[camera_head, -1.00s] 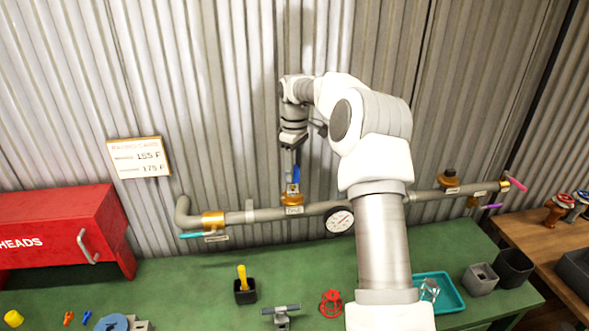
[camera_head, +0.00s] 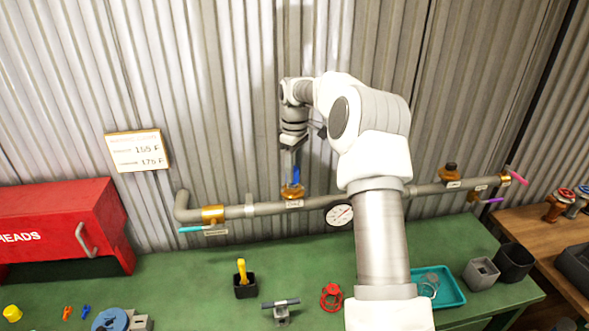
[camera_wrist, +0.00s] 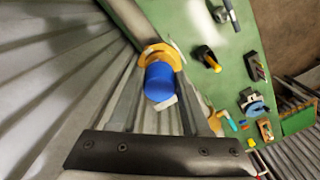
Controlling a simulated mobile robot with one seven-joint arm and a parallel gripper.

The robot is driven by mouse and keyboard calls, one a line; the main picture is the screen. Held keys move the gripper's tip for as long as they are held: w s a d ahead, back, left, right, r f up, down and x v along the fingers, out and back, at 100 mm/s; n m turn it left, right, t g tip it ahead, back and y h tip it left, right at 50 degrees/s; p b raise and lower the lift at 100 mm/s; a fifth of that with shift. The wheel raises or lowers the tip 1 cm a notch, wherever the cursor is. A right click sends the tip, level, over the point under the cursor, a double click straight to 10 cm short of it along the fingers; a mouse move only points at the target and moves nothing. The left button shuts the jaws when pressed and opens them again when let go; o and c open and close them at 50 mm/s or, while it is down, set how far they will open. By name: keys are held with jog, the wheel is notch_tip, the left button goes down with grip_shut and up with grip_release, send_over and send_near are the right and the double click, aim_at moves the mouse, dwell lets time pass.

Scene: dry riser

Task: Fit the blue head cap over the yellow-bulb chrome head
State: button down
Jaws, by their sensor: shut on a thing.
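The blue head cap (camera_wrist: 159,80) is between the fingers of my gripper (camera_wrist: 157,110) in the wrist view. It lines up with a brass fitting (camera_wrist: 163,53) on the pipe beyond it. In the head view my gripper (camera_head: 292,166) points down, shut on the blue cap (camera_head: 296,175), just above or at the brass fitting (camera_head: 292,192). The yellow-bulb chrome head cannot be made out; the cap and fingers cover that spot. I cannot tell whether the cap is seated over a head or still above it.
The grey pipe (camera_head: 262,209) runs along the corrugated wall, with a gauge (camera_head: 339,215) right of the fitting. A red cabinet (camera_head: 55,225) is at left. The green bench (camera_head: 200,285) below holds a black cup (camera_head: 245,288), a red ring-shaped part (camera_head: 331,297) and a teal tray (camera_head: 451,287).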

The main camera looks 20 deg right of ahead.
jog(key=shift+f, duration=0.6)
jog(key=shift+c, duration=1.4)
grip_release()
jog(key=shift+r, duration=0.1)
notch_tip(320, 180, up, 17)
jog(key=p, duration=0.1)
jog(key=shift+r, duration=0.1)
